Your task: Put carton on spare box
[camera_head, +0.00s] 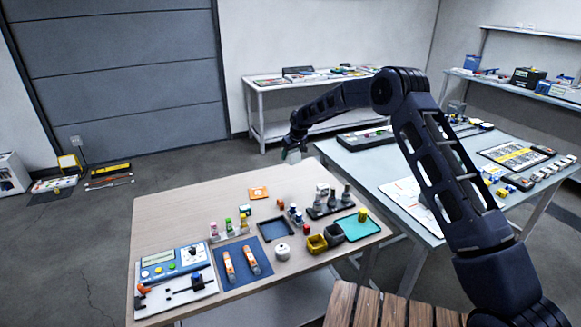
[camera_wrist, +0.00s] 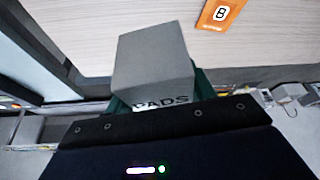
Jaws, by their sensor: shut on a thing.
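A grey carton (camera_wrist: 152,62) lettered "PADS" sits between the green fingers of my gripper (camera_wrist: 160,90) in the wrist view. My gripper (camera_head: 294,146) is shut on it. In the head view the carton (camera_head: 293,156) shows small and pale below my gripper, in the air beyond the far edge of the wooden table. I cannot tell which thing is the spare box.
The wooden table (camera_head: 165,222) holds an orange card (camera_head: 259,192), bottles, a blue tray (camera_head: 275,229), a teal tray (camera_head: 359,224) and a control panel (camera_head: 172,262). Its far left is clear. A grey table (camera_head: 408,171) with parts stands at the right.

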